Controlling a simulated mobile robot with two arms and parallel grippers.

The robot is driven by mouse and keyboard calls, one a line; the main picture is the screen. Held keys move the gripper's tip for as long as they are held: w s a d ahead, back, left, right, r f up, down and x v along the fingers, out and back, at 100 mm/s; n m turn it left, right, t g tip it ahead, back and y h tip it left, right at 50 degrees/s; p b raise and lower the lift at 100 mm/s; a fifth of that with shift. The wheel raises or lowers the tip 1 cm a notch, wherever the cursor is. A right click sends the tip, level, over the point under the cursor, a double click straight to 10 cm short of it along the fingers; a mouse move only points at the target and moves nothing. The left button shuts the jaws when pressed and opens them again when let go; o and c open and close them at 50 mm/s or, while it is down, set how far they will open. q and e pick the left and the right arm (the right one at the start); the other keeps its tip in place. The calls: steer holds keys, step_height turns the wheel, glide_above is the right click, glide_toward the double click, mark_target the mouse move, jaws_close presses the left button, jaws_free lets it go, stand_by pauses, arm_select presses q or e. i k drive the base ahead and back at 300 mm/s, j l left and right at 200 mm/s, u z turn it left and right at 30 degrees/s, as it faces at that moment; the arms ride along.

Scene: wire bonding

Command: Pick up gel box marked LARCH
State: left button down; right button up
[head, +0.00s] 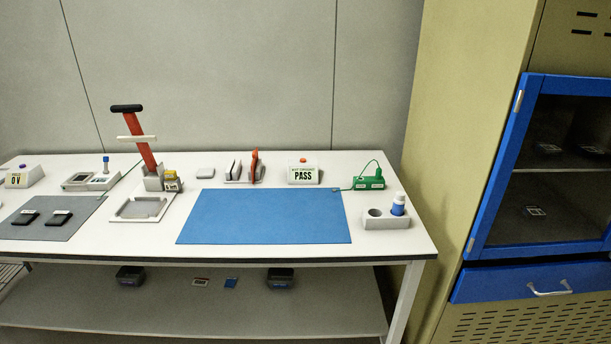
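No label reading LARCH is legible from here. Two small dark flat boxes with white labels, a left one (25,217) and a right one (56,217), lie on the grey mat (85,205) at the left of the bench. Small labelled items also sit behind the glass of the blue-framed cabinet, one (534,211) on its lower level and others (549,148) on the shelf above; their text is too small to read. I cannot tell which, if any, is the LARCH gel box. Neither of my grippers is in view.
Dark bins (281,278) stand on the lower shelf (190,311). The cabinet door (497,160) appears closed.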

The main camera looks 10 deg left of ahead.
mark_target(59, 219)
steer(key=j+u, duration=0.6)
steer(key=j, duration=0.2)
steer(key=i+j+u, duration=0.15)
steer(key=j+u, duration=0.15)
steer(key=i+j+u, duration=0.1)
steer(key=j+u, duration=0.2)
steer(key=j, duration=0.15)
steer(key=i+j+u, duration=0.15)
steer(key=j+u, duration=0.15)
